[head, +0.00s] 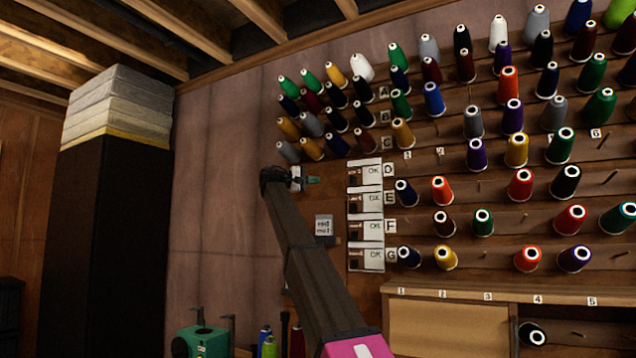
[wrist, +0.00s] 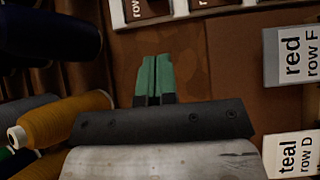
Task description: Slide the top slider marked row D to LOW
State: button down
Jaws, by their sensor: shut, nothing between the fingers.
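The top slider unit (head: 365,175), beside the letter D (head: 389,169), is a pale plate with "OK" on it and a dark slot at its left. The slider's exact setting is too small to read. My gripper (head: 314,180) has green fingertips and is to the left of this unit, apart from it and at about its height. In the wrist view my gripper (wrist: 154,78) has its fingers together with nothing between them. Pale-framed units marked "row" are cut off along that view's top edge, beyond the fingertips; which one is row D is unclear.
Similar units beside E (head: 372,203), F (head: 372,230) and G (head: 373,260) stand below. Thread spools fill the wall to the right and above left. Cards reading "red row F" (wrist: 292,55) and "teal row D" (wrist: 292,155) lie right of my gripper in the wrist view.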

aim_at(351, 181)
jog(key=shift+s+d, duration=0.2)
jog(key=shift+d, duration=2.5)
jog(key=shift+s+d, duration=0.2)
jog(key=shift+d, duration=2.45)
jog(key=s+d, duration=0.1)
jog(key=d, duration=0.1)
jog(key=s+d, duration=0.3)
jog(key=d, duration=0.1)
jog(key=shift+s+d, duration=0.15)
